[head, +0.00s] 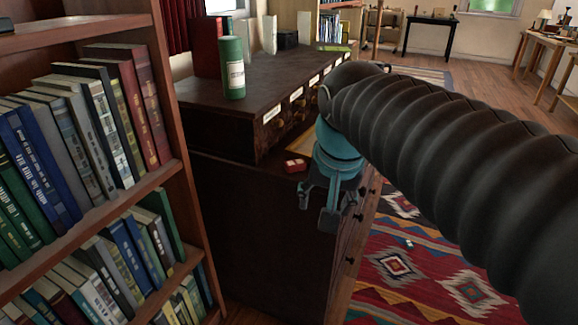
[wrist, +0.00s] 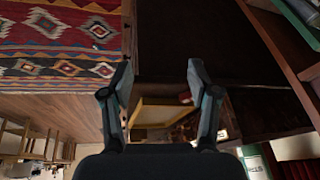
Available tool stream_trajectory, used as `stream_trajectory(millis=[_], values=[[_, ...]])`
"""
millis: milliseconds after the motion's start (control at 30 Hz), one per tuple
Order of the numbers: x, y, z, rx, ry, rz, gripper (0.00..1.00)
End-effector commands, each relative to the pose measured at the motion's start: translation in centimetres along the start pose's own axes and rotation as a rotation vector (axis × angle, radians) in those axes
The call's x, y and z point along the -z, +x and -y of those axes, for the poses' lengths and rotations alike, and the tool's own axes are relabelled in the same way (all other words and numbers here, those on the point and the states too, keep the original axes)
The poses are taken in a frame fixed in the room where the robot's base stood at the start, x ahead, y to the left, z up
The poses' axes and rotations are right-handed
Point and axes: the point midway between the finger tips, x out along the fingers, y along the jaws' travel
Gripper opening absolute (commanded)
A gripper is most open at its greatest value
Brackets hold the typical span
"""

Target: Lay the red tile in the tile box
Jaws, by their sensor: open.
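A small red block, which looks like the red tile (head: 294,165), lies on the dark cabinet's lower ledge in the head view. In the wrist view, a small red patch (wrist: 185,98) shows beside the right finger, partly hidden. My gripper (head: 317,207) is open and empty, pointing down, just right of and nearer than the red tile. Its two fingers stand wide apart in the wrist view (wrist: 159,68). A tan, shallow tray-like shape, possibly the tile box (head: 301,146), lies behind the tile, partly hidden by my arm. Its yellowish edge shows between the fingers (wrist: 150,102).
The dark cabinet (head: 262,235) has a raised back part with labelled drawers. A green canister (head: 232,68) stands on top with books behind it. A full bookshelf (head: 185,150) rises close on the left. A patterned rug (head: 420,270) covers the floor at right.

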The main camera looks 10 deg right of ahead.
Motion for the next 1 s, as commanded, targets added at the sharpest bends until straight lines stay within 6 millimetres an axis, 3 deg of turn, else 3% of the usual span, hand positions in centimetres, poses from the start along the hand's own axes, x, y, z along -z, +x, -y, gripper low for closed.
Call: stream_trajectory(millis=[33, 200, 500, 700, 1000], values=[[2.0, -0.5, 0.9, -0.014, 0.057, 0.021, 0.60], [7.6, -1.8, 3.4, -0.076, 0.277, 0.076, 0.60], [16.2, -1.8, 7.7, -0.217, 0.672, 0.129, 0.60], [19.7, -0.8, 9.8, -0.302, 0.886, 0.133, 0.60], [21.0, 0.6, 10.6, -0.353, 1.006, 0.127, 0.60]])
